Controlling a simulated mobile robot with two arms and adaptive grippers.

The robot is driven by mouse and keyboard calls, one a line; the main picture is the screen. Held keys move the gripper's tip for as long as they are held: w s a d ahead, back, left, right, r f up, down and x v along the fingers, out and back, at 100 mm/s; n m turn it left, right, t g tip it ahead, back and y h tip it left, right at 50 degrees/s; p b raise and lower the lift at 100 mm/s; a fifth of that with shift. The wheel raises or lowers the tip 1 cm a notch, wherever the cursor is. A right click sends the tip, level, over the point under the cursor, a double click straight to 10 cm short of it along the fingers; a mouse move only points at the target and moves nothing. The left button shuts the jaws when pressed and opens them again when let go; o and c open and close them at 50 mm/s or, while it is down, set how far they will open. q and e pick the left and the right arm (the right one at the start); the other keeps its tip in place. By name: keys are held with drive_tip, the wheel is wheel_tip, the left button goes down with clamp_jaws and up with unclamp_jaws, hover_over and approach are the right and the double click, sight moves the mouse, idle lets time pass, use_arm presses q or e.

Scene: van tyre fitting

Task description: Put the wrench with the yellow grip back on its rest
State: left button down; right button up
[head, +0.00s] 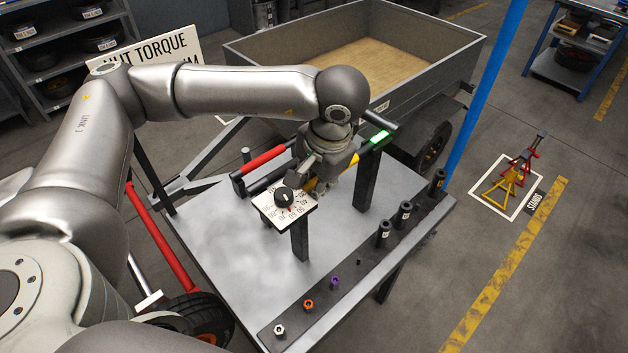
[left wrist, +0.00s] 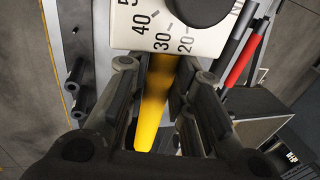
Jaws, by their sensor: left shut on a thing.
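The wrench with the yellow grip (head: 311,184) is in my left gripper (head: 322,180), above the grey table. In the left wrist view its yellow grip (left wrist: 155,100) runs between the two fingers (left wrist: 153,95), which are shut on it. A lit green display (head: 378,137) shows toward its far right end. A dark post (head: 367,182) stands below that end, and another post (head: 299,240) stands under the white dial plate (head: 270,207) at the near left. I cannot tell whether the wrench touches a support. My right gripper is not in view.
A red-gripped tool (head: 265,158) lies close behind my left gripper. A dark rail (head: 345,272) with several sockets and coloured nuts runs along the table's (head: 235,240) right front edge. A trailer (head: 440,65) and a blue post (head: 485,85) stand behind.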

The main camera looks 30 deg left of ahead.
use_arm(q)
drive_tip(key=c, duration=1.3)
unclamp_jaws()
drive_tip(key=shift+o, duration=0.5)
